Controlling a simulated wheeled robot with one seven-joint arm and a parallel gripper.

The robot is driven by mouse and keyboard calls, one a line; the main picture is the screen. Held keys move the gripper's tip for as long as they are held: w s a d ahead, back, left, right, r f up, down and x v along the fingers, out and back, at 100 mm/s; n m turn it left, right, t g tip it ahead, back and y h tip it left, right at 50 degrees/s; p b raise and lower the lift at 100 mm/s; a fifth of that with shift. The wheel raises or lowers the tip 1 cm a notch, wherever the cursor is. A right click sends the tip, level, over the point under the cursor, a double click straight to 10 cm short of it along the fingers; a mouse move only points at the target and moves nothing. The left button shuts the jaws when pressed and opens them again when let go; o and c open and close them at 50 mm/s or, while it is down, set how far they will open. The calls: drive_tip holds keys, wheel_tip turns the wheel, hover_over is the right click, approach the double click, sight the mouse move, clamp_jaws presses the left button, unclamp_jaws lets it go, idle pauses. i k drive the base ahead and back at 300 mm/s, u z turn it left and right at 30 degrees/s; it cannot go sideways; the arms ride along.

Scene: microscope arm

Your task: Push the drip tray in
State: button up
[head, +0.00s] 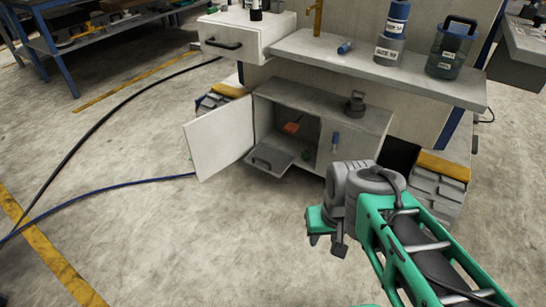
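The drip tray (277,152) looks like a shallow grey tray with a dark handle at its front. It sticks out of the lower left of a low grey cabinet (320,105), past the cabinet front. The cabinet's white left door (220,138) stands wide open to the left of the tray. My gripper (327,240) is in front of the cabinet, to the right of the tray and nearer to me, apart from it. The green and grey gripper points down and away; its fingers are too small and turned to tell if they are open.
A small red-orange object (292,127) lies inside the cabinet. The right door (333,140) looks closed. A bench top (370,65) with canisters overhangs behind. A grey case with a yellow top (440,180) stands at right. Cables cross the left floor; the floor before the tray is clear.

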sight(274, 162)
drive_tip(key=z, duration=0.35)
drive_tip(key=i, duration=0.9)
drive_tip(key=u, duration=0.5)
drive_tip(key=i, duration=0.65)
drive_tip(key=u, duration=0.45)
